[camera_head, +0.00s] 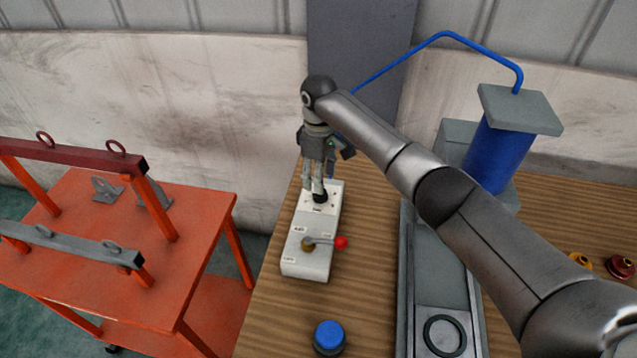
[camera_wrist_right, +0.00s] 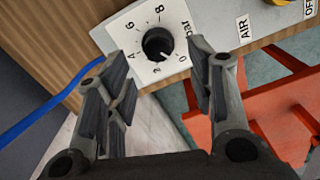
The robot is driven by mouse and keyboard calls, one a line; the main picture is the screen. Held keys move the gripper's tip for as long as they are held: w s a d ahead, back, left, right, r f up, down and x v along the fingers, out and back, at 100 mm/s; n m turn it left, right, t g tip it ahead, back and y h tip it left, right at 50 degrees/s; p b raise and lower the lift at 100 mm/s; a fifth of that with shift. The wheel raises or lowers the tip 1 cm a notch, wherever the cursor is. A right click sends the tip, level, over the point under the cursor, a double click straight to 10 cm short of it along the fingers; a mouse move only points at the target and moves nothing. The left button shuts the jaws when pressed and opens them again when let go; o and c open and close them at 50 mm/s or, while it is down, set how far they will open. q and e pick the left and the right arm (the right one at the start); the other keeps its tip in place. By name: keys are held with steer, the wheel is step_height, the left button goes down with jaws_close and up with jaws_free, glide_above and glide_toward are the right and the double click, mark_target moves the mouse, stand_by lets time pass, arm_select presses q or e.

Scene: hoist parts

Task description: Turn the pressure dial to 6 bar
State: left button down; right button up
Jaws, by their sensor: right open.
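The pressure dial is a black round knob (camera_wrist_right: 157,43) on a white scale plate marked 0, 2, 4, 6, 8 and bar. Its small white mark seems to point between 0 and 2. In the head view the dial (camera_head: 320,197) sits at the far end of a white control box (camera_head: 308,262). My right gripper (camera_head: 318,190) points down over the dial, open. In the right wrist view its fingertips (camera_wrist_right: 155,62) stand apart on either side of the knob; I cannot tell whether they touch it. My left gripper is out of view.
A red-tipped lever (camera_head: 341,242) sits on the box's near end, with AIR and OFF labels. A blue button (camera_head: 329,337) stands in front. A blue cylinder (camera_head: 497,155) with a blue hose and a grey tray (camera_head: 405,300) are to the right. An orange cart (camera_head: 190,250) is left.

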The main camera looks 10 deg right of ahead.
step_height(320, 180, down, 4)
steer(key=shift+w+f, duration=0.1)
steer(key=shift+w, duration=0.05)
steer(key=shift+f, duration=0.45)
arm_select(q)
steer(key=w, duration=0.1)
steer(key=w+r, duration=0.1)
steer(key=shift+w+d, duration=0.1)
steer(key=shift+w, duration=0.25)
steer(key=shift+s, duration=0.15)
arm_select(e)
steer(key=shift+c, duration=1.1)
steer(key=c, duration=0.8)
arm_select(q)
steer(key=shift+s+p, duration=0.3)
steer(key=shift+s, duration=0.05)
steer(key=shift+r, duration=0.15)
